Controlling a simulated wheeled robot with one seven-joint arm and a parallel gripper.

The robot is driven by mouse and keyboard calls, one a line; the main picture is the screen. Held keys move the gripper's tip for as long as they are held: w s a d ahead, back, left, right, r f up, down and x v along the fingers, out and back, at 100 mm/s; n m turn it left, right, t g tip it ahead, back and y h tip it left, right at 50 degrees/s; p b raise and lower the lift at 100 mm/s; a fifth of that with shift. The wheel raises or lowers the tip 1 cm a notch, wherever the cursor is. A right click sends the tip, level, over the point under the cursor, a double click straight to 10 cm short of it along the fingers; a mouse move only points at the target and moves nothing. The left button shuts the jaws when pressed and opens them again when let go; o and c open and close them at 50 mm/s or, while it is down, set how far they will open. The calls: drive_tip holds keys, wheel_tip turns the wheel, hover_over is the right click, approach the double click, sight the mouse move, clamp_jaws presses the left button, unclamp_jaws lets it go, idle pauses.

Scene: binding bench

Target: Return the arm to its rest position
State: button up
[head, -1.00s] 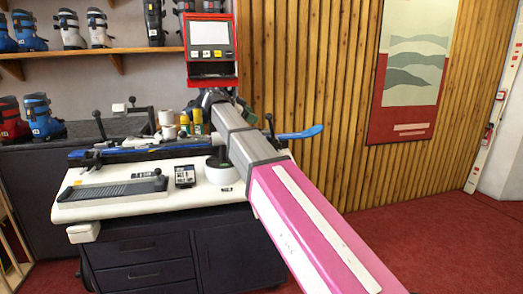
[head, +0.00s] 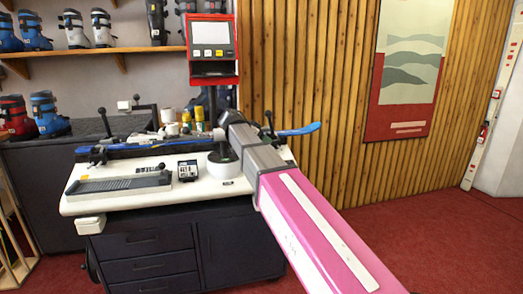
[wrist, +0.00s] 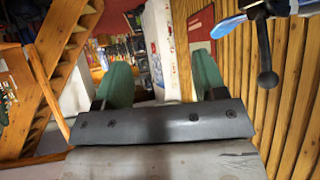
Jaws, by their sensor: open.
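My arm, pink and grey, reaches from the lower right of the head view up to the bench. Its far end is foreshortened, and the fingers cannot be made out there. In the wrist view my gripper (wrist: 160,82) shows two green fingers standing wide apart with nothing between them. Past the fingers are the room, a wooden stair and the slatted wall. The white-topped bench (head: 110,203) stands below and beyond my arm. A blue ski (head: 298,130) lies along the back of the bench, and its tip also shows at the upper right of the wrist view (wrist: 228,26).
A red machine with a screen (head: 211,50) rises behind the bench. Small bottles and rolls (head: 185,124) stand at the bench's back. Ski boots (head: 47,114) sit at the left. A slatted wall (head: 300,70) is behind. Red floor (head: 450,235) is clear on the right.

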drive_tip(key=s+d+f+n+g+y, duration=0.1)
drive_tip(key=s+d+f+n, duration=0.2)
drive_tip(key=f, duration=0.5)
drive_tip(key=s+d+f+n+g+y, duration=0.1)
drive_tip(key=s+d+f+y, duration=0.1)
drive_tip(key=d+f, duration=0.4)
drive_tip(key=s+d+f+n+g+y, duration=0.1)
drive_tip(key=s+d+f+n, duration=0.2)
drive_tip(key=f, duration=0.6)
drive_tip(key=s+d+f+n+g+y, duration=0.1)
drive_tip(key=s+d+f+n+y, duration=0.1)
drive_tip(key=s+f, duration=0.6)
drive_tip(key=s+d+f+n+g+y, duration=0.1)
drive_tip(key=s+d+f+n+y, duration=0.2)
drive_tip(key=s+f, duration=0.5)
drive_tip(key=shift+s+d+f+y, duration=0.15)
drive_tip(key=shift+d+f+y, duration=0.25)
drive_tip(key=shift+d+f, duration=0.45)
